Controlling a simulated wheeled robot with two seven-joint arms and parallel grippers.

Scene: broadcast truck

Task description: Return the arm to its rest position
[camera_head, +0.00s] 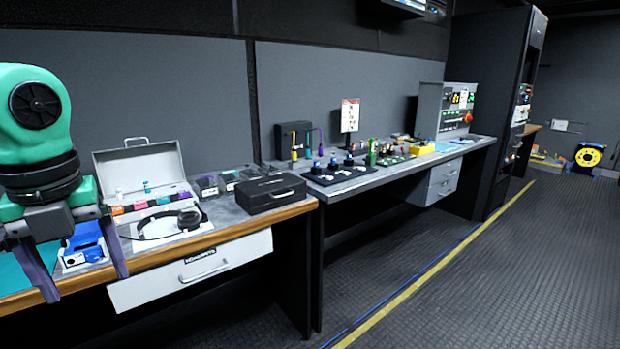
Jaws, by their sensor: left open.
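My left arm, green and black, comes in at the left edge of the head view. Its gripper (76,270) points down over the front left of the wooden-edged bench (250,221). Its two dark fingers are spread apart. A blue device (84,244) on a white base shows between and behind the fingers. I cannot see the gripper touching it, and the device appears to rest on the bench. My right gripper is not in view.
An open grey case (140,170), headphones (168,222) and a closed black case (270,193) stand on the bench. A white drawer (190,270) juts from its front. A control console (455,112) stands farther right. The floor (470,290) at right is clear.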

